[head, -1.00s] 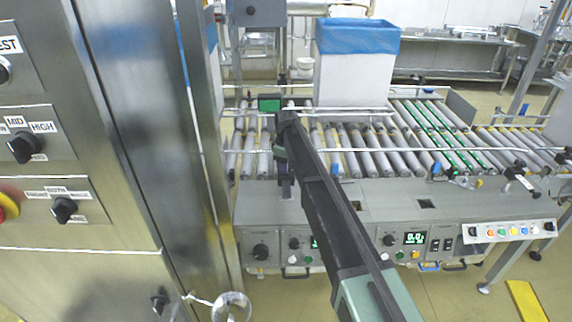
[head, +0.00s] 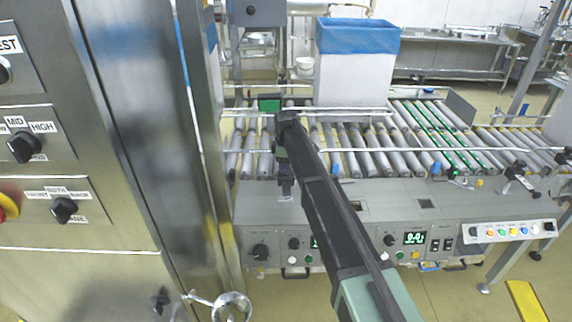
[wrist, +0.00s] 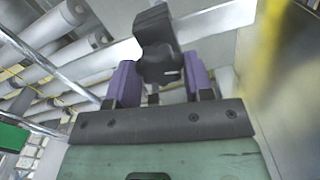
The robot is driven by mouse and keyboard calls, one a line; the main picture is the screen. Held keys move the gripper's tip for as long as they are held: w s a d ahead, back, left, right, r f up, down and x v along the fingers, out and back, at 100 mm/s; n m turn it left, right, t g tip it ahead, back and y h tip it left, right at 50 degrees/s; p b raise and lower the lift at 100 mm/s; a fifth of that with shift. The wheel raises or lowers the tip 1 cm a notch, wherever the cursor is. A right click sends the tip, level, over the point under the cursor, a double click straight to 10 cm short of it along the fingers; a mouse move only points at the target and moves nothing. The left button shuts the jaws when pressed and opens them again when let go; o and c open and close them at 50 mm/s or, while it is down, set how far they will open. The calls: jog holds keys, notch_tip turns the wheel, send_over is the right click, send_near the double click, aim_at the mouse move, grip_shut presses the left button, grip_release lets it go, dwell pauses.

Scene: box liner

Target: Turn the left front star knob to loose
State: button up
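The black star knob (wrist: 160,50) shows in the upper middle of the wrist view, in front of a pale metal rail. My gripper (wrist: 160,75) has its two purple fingers on either side of the knob, with its lower lobes between them. The fingers look open; whether they touch the knob I cannot tell. In the head view my gripper (head: 284,165) points down at the left front edge of the roller conveyor (head: 350,160). The knob cannot be clearly made out there, beside the dark gripper.
A tall white box with a blue liner (head: 357,60) stands on the rollers behind my arm. A control panel (head: 400,240) runs along the conveyor front. A steel cabinet (head: 130,120) stands close on the left.

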jog(key=o, duration=0.5)
jog(key=shift+c, duration=0.2)
notch_tip(320, 180, up, 11)
jog(key=p, duration=1.1)
jog(key=shift+f, duration=0.15)
